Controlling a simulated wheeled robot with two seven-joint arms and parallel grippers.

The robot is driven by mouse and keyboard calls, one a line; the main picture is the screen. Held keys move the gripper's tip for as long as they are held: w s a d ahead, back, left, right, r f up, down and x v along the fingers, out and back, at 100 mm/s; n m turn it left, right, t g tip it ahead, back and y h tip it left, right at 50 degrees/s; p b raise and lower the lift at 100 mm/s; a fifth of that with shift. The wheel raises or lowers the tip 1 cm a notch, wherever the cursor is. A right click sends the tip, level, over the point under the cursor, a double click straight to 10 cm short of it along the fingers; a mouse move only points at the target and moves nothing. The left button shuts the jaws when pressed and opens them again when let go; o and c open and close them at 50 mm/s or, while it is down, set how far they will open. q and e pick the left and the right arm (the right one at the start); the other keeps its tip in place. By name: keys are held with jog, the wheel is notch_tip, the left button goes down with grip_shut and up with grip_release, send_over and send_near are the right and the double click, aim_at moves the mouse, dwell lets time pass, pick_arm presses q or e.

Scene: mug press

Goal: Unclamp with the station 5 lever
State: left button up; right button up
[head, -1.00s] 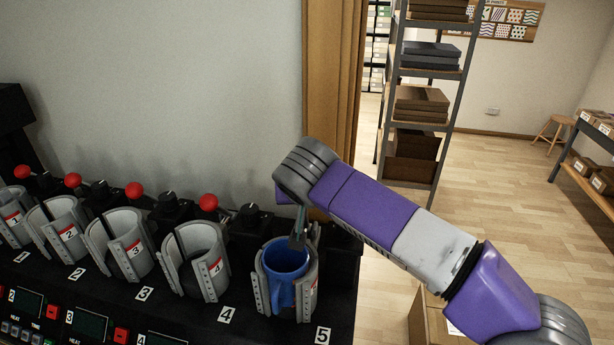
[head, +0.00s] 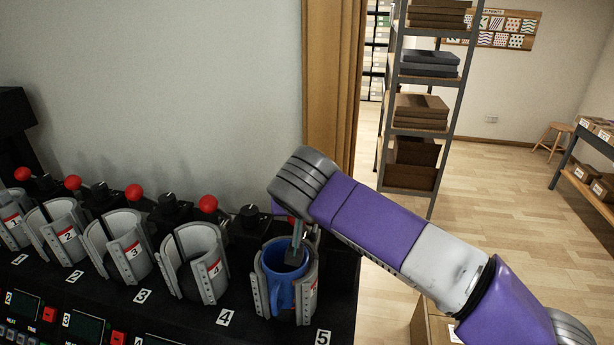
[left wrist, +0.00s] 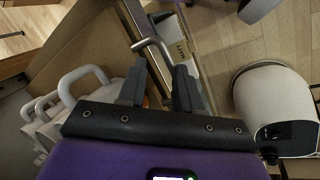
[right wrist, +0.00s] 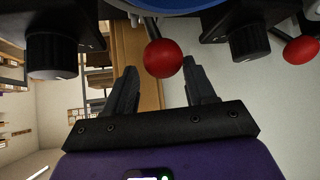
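The station 5 press (head: 308,300) holds a blue mug (head: 284,295) inside its grey clamp. The red ball of the station 5 lever (right wrist: 163,58) shows large in the right wrist view, between and just beyond the fingertips. In the head view my arm hides most of this lever. My right gripper (right wrist: 162,75) is open, with a gap on both sides of the ball. In the head view a finger of my right gripper (head: 297,243) shows over the mug's back rim. My left gripper (left wrist: 158,68) is open and empty, away from the presses, and out of the head view.
Station 4's empty press (head: 198,265) stands left of station 5, with its red lever ball (head: 208,204) upright. More presses line the black bench leftward. Dark knobs (right wrist: 52,55) flank the lever. A bent metal handle (left wrist: 152,45) is near my left fingertips.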

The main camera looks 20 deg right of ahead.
pick_arm(q)
jog(key=shift+f, duration=0.4)
pick_arm(e)
jog(key=shift+o, duration=0.5)
jog(key=shift+f, duration=0.25)
jog(key=shift+r, duration=0.1)
